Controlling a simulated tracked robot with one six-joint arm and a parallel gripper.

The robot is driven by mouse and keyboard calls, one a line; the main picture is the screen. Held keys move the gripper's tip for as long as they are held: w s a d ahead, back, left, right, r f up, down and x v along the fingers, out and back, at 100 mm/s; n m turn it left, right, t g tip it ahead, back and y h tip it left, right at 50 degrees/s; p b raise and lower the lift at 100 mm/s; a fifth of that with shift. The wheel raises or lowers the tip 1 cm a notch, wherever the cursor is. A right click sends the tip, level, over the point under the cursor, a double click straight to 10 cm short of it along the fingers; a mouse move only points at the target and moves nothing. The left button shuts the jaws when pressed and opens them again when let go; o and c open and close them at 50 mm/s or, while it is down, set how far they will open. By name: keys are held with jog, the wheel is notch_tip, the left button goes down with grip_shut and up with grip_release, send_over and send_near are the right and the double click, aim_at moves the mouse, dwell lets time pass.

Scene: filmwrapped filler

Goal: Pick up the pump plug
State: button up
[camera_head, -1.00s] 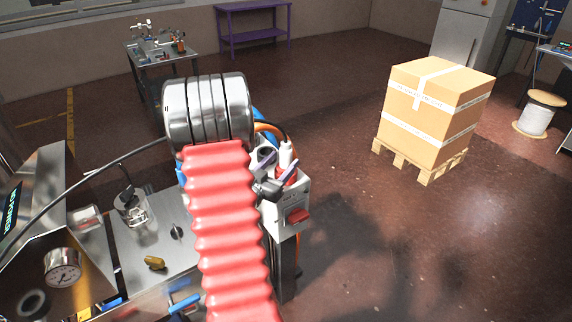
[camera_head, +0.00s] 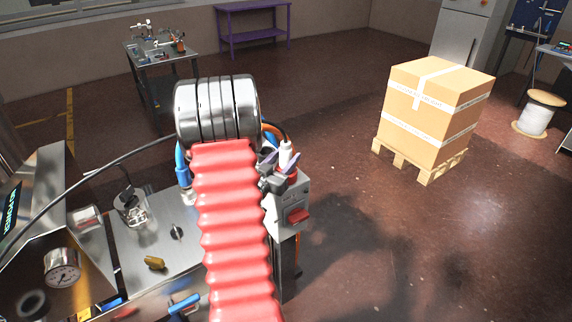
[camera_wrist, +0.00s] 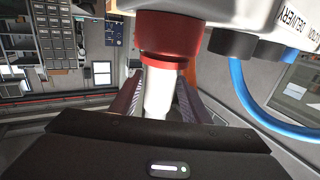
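The pump plug, a white piece in a red collar (camera_head: 286,152), stands upright on the grey box at the machine's right side. In the wrist view the white part (camera_wrist: 159,98) lies between the two dark purple fingers of my gripper (camera_wrist: 161,102), with the red collar (camera_wrist: 168,40) beyond. The fingers stand apart, one on each side of it; I cannot see firm contact. In the head view my gripper (camera_head: 281,160) is beside the plug, partly hidden by my red ribbed arm sleeve.
The grey box (camera_head: 290,195) carries a red switch (camera_head: 297,216). A blue hose (camera_wrist: 250,105) curves close on the right in the wrist view. The machine top (camera_head: 160,235) has a glass jar, knobs and a gauge. A carton (camera_head: 430,110) on a pallet stands across open floor.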

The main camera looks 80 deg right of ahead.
aim_at(286, 142)
jog(key=c, duration=1)
jog(key=shift+r, duration=0.1)
jog(key=shift+r, duration=4.95)
